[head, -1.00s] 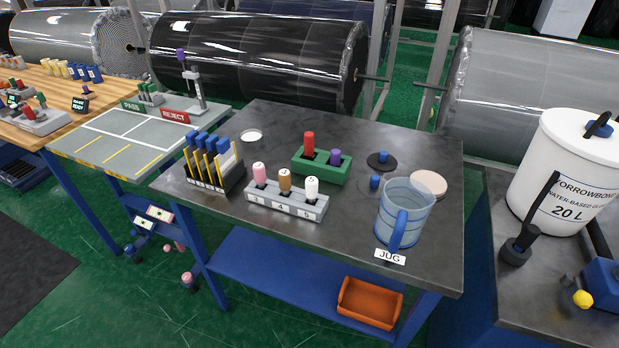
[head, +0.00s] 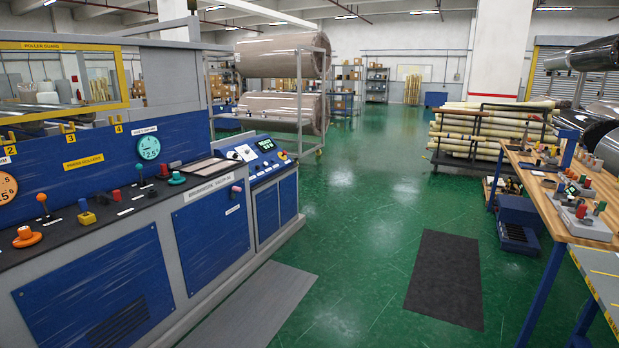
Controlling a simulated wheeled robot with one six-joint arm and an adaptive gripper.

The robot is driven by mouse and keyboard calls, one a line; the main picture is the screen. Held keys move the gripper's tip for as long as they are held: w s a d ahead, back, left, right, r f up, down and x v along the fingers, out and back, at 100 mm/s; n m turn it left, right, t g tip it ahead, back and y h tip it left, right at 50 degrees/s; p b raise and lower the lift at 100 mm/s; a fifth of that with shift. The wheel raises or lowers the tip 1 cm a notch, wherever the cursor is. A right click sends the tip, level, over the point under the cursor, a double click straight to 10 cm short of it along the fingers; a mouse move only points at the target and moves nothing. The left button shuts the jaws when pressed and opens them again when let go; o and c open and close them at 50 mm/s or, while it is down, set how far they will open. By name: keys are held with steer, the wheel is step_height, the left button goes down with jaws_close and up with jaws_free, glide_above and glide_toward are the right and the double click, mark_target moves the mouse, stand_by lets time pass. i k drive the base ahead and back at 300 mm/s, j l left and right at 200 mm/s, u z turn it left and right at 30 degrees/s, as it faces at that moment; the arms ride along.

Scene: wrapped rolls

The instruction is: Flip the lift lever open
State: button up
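A blue and grey machine (head: 90,270) with a dark control ledge fills the left side of the head view. I cannot read a lift label, so I cannot tell which control, if any, is the lift lever. My gripper is not in view.
A wooden bench (head: 560,212) stands at right. A grey mat (head: 255,305) and dark mat (head: 446,276) lie on the open green floor (head: 370,240).

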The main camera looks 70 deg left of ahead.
mark_target(117, 199)
steer(key=u, duration=3.15)
steer(key=i+l, duration=0.15)
steer(key=i, duration=0.45)
steer(key=i+l, duration=0.1)
steer(key=i, duration=0.45)
steer(key=i+l, duration=0.15)
steer(key=i, duration=0.45)
steer(key=i+l+u, duration=0.1)
steer(key=i, duration=0.5)
